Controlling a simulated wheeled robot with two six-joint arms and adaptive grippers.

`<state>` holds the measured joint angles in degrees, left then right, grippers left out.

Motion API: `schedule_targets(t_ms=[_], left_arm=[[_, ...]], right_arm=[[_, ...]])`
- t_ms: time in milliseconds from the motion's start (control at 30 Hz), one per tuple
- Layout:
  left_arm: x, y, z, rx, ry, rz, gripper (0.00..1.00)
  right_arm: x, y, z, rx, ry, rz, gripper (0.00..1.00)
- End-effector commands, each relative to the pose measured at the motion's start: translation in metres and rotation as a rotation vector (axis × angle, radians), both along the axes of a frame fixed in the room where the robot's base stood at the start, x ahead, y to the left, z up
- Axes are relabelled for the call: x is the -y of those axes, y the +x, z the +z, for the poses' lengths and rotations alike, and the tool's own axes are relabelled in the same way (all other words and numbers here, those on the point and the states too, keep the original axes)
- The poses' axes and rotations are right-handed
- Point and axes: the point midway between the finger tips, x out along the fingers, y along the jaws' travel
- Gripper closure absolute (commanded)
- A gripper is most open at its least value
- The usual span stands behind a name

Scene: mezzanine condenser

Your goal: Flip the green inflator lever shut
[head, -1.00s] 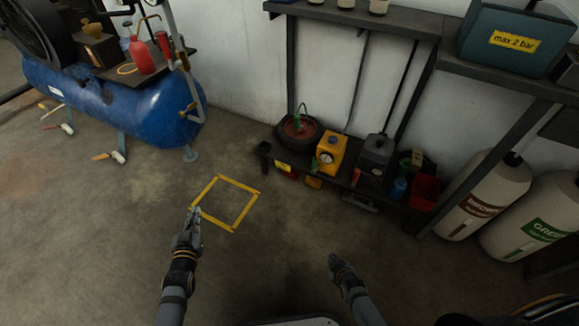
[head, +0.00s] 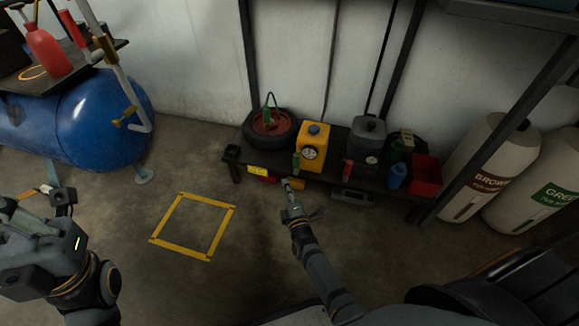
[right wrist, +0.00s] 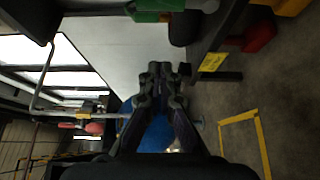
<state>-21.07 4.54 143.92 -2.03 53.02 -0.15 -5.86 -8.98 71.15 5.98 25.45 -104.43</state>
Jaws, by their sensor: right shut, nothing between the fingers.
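A yellow inflator unit (head: 313,140) with a blue cap and a round gauge stands on the low dark shelf. A small green lever (head: 296,161) sticks up at its front left corner. My right gripper (head: 287,184) is shut and empty, just below and in front of that lever, with a small gap apparent. In the right wrist view its closed fingers (right wrist: 161,72) are in the middle, and a green part (right wrist: 158,8) shows close at the top edge, cut off. My left gripper (head: 62,198) is at the lower left; its fingers do not show clearly.
A yellow floor square (head: 231,222) is empty.

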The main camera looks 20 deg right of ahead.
Motion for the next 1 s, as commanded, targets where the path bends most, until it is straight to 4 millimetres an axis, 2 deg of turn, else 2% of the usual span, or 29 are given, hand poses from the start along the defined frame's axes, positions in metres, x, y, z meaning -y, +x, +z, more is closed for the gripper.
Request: schedule_targets(t_ms=[167, 600, 800, 1000], left_arm=[[0.0, 0.001, -0.009, -0.002, 0.0, 0.003, 1.0], [0.004, 0.004, -0.062, -0.009, 0.014, 0.03, 1.0], [0.005, 0.005, -0.071, -0.013, 0.023, 0.035, 1.0], [0.006, 0.005, -0.073, -0.013, 0.026, 0.038, 1.0]], right_arm=[[0.001, 0.013, -0.003, 0.001, 0.0, 0.0, 1.0], [0.006, 0.104, -0.006, 0.002, 0.001, 0.001, 1.0], [0.035, 0.088, -0.004, -0.001, -0.001, 0.0, 1.0], [0.043, 0.084, -0.002, -0.003, 0.001, 0.001, 1.0]])
